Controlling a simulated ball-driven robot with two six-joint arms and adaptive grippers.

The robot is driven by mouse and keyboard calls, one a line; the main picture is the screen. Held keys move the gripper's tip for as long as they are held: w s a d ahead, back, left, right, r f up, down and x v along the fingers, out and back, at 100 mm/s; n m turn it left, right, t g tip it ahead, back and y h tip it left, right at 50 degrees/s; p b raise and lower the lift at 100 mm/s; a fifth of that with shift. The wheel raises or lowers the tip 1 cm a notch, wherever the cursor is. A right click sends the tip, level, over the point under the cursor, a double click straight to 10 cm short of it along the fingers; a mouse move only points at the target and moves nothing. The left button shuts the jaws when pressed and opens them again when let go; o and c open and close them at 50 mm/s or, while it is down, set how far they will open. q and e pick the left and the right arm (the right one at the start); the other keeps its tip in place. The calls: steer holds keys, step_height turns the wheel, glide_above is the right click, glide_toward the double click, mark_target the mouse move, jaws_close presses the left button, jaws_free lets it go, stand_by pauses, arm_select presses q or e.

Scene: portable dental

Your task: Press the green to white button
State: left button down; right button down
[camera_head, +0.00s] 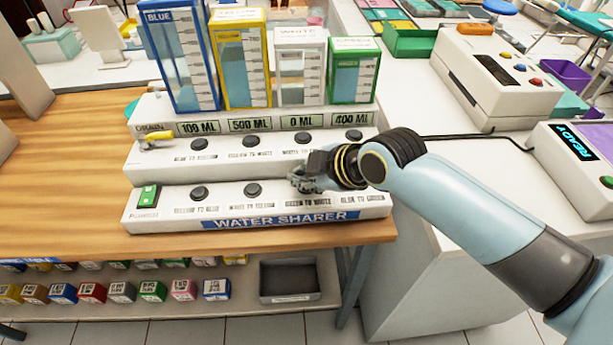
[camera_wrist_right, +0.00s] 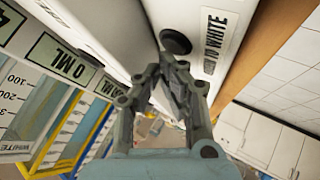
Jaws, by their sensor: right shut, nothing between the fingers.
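The water sharer (camera_head: 165,212) is a white two-step panel with black buttons. Its front row has a label that reads like "GREEN TO WHITE" (camera_head: 307,201); the button above that label is hidden behind my right gripper (camera_head: 300,182) in the head view. The right wrist view shows a round black button (camera_wrist_right: 175,42) beside a label ending in "TO WHITE" (camera_wrist_right: 214,40). My right gripper's fingers are shut and empty, with the tips (camera_wrist_right: 172,62) just short of or at that button; contact is not clear. My left gripper is not in view.
Blue (camera_head: 180,60), yellow (camera_head: 240,65), white (camera_head: 301,65) and green (camera_head: 353,72) tanks stand behind the panel. Displays read 100, 500, 0 and 400 ML. A yellow drain lever (camera_head: 158,136) and green power switch (camera_head: 147,196) sit at left. A "READY" device (camera_head: 580,165) stands right.

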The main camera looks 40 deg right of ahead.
steer(key=shift+f, duration=0.45)
stand_by(0.5)
stand_by(0.3)
steer(key=shift+r+p, duration=0.75)
steer(key=shift+r, duration=0.1)
step_height(320, 180, up, 5)
steer(key=p, duration=0.5)
steer(key=shift+r, duration=0.1)
